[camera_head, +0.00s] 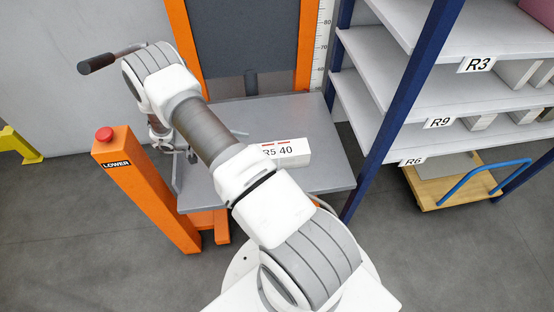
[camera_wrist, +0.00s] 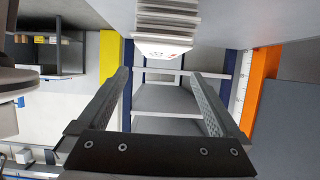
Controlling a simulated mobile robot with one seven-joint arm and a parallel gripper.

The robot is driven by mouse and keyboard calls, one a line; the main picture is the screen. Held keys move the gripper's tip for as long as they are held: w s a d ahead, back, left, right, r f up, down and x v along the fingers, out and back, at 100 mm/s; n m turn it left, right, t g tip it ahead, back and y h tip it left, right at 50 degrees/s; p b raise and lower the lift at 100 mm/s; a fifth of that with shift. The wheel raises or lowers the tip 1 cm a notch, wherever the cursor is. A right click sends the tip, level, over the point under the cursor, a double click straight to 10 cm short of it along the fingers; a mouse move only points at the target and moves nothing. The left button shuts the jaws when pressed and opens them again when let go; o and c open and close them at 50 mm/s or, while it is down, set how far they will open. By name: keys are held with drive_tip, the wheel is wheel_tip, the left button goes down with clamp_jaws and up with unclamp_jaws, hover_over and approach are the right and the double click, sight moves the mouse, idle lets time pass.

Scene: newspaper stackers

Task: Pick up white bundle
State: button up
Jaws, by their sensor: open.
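The white bundle (camera_head: 292,151), with a label reading "R5 40", lies on the grey platform (camera_head: 270,112) of the orange lift. My forearm hides its left end. In the wrist view, a stack of white layers with a label on its face, which looks like the same bundle (camera_wrist: 167,22), shows at the top centre, beyond the fingertips. My gripper (camera_wrist: 160,73) is open and empty, its two fingers wide apart. In the head view the gripper is mostly hidden behind my arm, over the left part of the platform.
A blue-framed rack with white shelves (camera_head: 400,85), labelled R3, R9 and R6, stands right of the platform. An orange post (camera_head: 145,190) with a red button and "LOWER" sign stands at left. A wooden cart (camera_head: 455,185) with a blue handle sits under the rack.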

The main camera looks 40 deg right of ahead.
sight(275, 149)
drive_tip(key=b+x, duration=0.1)
drive_tip(key=x, duration=0.4)
drive_tip(key=shift+s+d+f, duration=0.15)
drive_tip(key=shift+s+f, duration=0.05)
drive_tip(key=shift+s, duration=0.05)
drive_tip(key=b+x, duration=0.1)
drive_tip(key=x, duration=0.5)
drive_tip(key=shift+d+b, duration=0.3)
drive_tip(key=shift+b, duration=0.1)
drive_tip(key=shift+w, duration=0.1)
clamp_jaws()
